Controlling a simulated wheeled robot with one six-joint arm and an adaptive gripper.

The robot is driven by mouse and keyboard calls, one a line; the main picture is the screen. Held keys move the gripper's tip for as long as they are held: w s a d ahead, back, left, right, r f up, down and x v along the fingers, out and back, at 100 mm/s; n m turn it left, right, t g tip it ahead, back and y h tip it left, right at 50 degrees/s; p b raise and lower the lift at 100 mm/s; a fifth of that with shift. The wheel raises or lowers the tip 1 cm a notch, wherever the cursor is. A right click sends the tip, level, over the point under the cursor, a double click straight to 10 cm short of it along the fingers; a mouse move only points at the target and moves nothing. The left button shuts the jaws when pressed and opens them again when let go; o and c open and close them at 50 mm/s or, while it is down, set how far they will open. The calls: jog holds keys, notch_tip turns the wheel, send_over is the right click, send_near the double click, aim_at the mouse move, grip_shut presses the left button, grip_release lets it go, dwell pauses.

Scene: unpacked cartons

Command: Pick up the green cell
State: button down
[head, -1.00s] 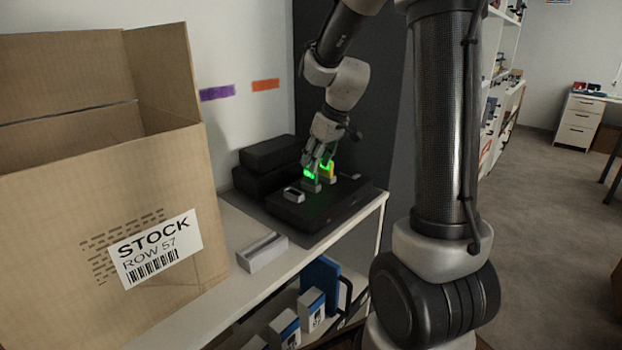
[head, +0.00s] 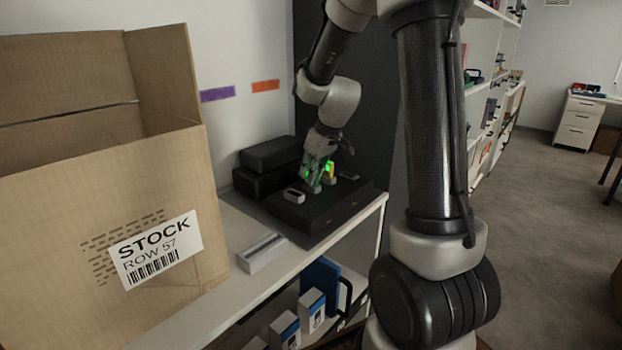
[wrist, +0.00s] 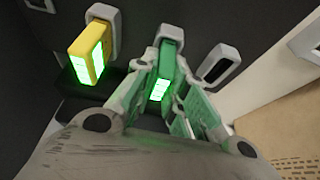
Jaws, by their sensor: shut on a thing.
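The green cell (wrist: 167,62) stands upright between the fingers of my gripper (wrist: 166,88) in the wrist view, its lit green face showing. Its top end is at a light grey socket on the black case (head: 335,208). I cannot tell whether it is still seated there. My gripper (head: 315,184) is shut on the cell in the head view, low over the case, and hides most of it. A yellow cell (wrist: 91,52) with a lit green face stands in the socket to the left; it also shows in the head view (head: 330,170).
An empty grey socket (wrist: 217,65) lies right of the green cell. More black cases (head: 268,155) are stacked behind. A large carton (head: 80,200) stands at the left. A grey block (head: 262,252) lies near the shelf's front edge.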

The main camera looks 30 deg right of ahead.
notch_tip(320, 180, up, 10)
jog(key=shift+r, duration=0.1)
dwell(0.4)
